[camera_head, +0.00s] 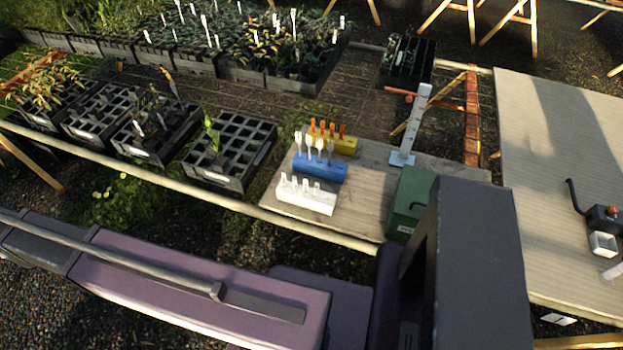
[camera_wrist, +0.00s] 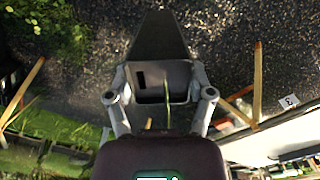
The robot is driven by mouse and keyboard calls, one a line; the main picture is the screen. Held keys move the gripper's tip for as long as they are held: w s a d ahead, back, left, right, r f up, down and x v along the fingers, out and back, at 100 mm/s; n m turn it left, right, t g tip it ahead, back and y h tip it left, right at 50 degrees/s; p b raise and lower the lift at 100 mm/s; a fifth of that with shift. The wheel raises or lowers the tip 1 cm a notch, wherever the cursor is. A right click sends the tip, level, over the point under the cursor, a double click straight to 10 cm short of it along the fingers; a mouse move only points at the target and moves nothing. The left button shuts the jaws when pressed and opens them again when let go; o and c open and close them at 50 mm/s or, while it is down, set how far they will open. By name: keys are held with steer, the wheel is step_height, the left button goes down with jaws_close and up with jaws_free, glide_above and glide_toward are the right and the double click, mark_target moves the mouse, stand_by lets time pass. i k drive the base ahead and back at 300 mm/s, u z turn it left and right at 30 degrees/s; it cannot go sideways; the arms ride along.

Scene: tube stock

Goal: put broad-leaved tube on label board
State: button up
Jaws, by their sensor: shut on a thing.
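My gripper (camera_wrist: 160,95) shows in the wrist view, with its two grey fingers on either side of a green leafy shoot (camera_wrist: 167,82). It is shut on the tube that bears this shoot; the tube itself is mostly hidden. Gravel lies below in that view. The gripper is out of the head view. There, a weathered wooden board (camera_head: 345,222) carries white (camera_head: 306,196), blue (camera_head: 320,167) and yellow (camera_head: 333,143) blocks with upright labels or pegs. I cannot tell for certain whether this is the label board.
Black cell trays (camera_head: 232,152) stand left of the wooden board, one with a single leafy plant (camera_head: 212,135). A green box (camera_head: 409,203) and a white upright post (camera_head: 415,125) stand on its right part. A large pale table (camera_head: 560,125) is farther right. My arm fills the lower foreground.

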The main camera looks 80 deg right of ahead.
mark_target(372, 173)
steer(key=u, duration=0.05)
steer(key=k, duration=1.65)
steer(key=z, duration=2)
